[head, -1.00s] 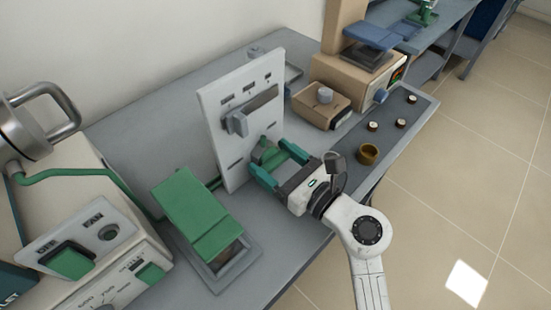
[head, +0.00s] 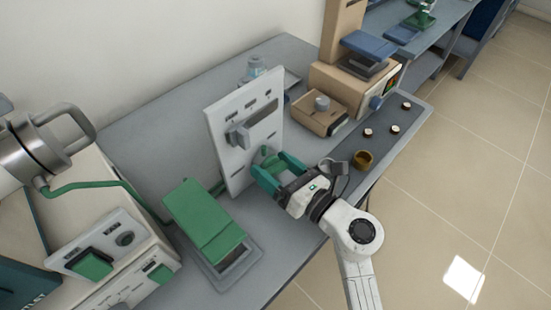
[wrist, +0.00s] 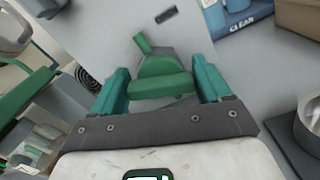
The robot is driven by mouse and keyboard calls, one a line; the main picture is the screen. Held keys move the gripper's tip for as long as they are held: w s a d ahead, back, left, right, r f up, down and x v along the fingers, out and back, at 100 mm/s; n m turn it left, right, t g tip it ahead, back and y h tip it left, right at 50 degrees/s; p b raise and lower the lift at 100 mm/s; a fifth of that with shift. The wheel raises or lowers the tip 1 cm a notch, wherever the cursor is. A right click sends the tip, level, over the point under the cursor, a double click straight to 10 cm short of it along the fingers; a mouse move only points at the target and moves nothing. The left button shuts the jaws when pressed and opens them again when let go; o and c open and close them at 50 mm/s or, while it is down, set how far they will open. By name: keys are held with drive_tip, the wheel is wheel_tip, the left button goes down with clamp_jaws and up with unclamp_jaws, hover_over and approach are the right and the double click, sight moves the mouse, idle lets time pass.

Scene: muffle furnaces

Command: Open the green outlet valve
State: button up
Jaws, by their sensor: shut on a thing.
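The green outlet valve (head: 267,153) is on the lower front of an upright white panel (head: 222,112), mostly hidden by my fingers in the head view. In the wrist view the valve (wrist: 160,78) shows a wide green handle between my two teal fingers, with a short green stub at its upper left. My gripper (head: 272,165) is at the panel, shut on the valve handle. The fingers lie on either side of the handle.
A green-topped pedal-like device (head: 205,220) stands left of the panel. A beige instrument (head: 350,88) is behind right. A brass cup (head: 363,160) and small round knobs line the bench's right edge. A cream control box (head: 100,250) is at left.

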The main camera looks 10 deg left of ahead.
drive_tip(key=m+p, duration=0.1)
drive_tip(key=m, duration=0.1)
drive_tip(key=m+p, duration=0.1)
drive_tip(key=p, duration=0.1)
drive_tip(key=shift+w+r+m+p, duration=0.1)
drive_tip(key=shift+r+m+p, duration=0.1)
drive_tip(key=shift+m+p, duration=0.15)
drive_tip(key=m+p, duration=0.3)
drive_tip(key=shift+d+f+m, duration=0.1)
drive_tip(key=shift+m, duration=0.15)
drive_tip(key=m+p, duration=0.2)
drive_tip(key=m, duration=0.1)
drive_tip(key=shift+f+m+p, duration=0.1)
drive_tip(key=shift+m+p, duration=0.2)
drive_tip(key=shift+p, duration=0.1)
drive_tip(key=shift+w+f+m+p, duration=0.1)
drive_tip(key=shift+f+m+p, duration=0.1)
drive_tip(key=shift+m+p, duration=1.05)
drive_tip(key=shift+d+f+m, duration=0.1)
drive_tip(key=shift+m, duration=0.35)
drive_tip(key=o, duration=1)
drive_tip(key=shift+c, duration=0.2)
